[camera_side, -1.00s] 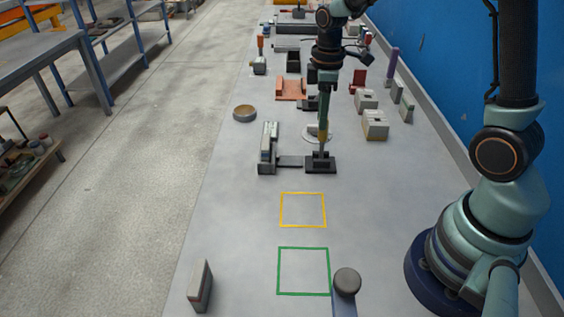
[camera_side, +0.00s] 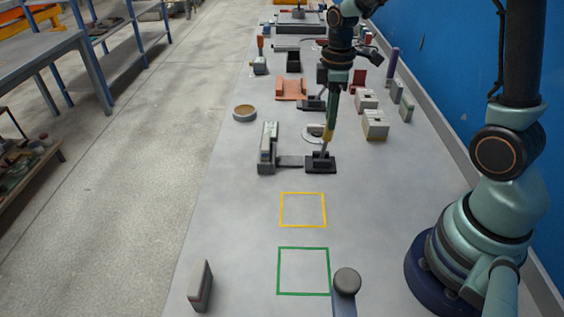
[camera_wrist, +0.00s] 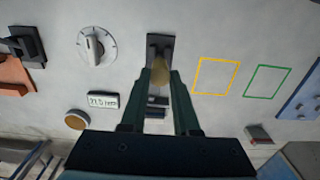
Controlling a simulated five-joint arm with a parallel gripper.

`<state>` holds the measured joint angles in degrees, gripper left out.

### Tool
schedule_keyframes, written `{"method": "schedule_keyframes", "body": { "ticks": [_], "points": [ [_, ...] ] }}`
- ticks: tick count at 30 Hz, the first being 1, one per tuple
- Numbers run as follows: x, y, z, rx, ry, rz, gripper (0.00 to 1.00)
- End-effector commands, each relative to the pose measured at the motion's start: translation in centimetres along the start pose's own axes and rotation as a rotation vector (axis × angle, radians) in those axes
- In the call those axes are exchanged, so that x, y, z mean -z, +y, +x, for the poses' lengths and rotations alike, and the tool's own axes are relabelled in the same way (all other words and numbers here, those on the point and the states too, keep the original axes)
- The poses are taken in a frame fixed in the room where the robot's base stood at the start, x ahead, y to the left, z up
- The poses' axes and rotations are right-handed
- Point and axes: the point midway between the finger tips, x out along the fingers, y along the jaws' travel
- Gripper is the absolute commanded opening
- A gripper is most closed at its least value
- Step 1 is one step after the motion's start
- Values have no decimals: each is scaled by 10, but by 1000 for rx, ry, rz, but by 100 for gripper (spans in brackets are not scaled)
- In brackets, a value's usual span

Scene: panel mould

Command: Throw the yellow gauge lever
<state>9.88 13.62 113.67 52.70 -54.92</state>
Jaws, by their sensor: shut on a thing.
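The yellow lever (camera_side: 326,136) rises from a dark base plate (camera_side: 321,166) on the bench and leans to the right in the side view. My gripper (camera_side: 329,126) comes down from above and is shut on the lever's yellow upper part. In the wrist view the yellow knob (camera_wrist: 160,74) sits between my two dark fingers (camera_wrist: 162,80), above its dark base (camera_wrist: 160,44). A grey gauge box (camera_side: 268,148) stands left of the base, joined by a dark strip. In the wrist view its display (camera_wrist: 103,100) shows digits, seemingly 71.0, hard to read.
A white dial (camera_wrist: 96,46) lies close to the lever. A yellow square outline (camera_side: 303,210) and a green one (camera_side: 303,271) mark bare bench in front.

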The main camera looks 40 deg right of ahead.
Motion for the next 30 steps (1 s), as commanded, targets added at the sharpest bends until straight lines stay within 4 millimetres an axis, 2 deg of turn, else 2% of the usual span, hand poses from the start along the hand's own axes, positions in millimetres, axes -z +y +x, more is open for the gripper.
{"method": "schedule_keyframes", "body": {
  "ticks": [6,20,30],
  "points": [
    [-11,0,1,4,-2,3,0],
    [-14,0,2,4,-2,2,0],
    [-27,-1,4,4,-2,3,0]
  ]
}}
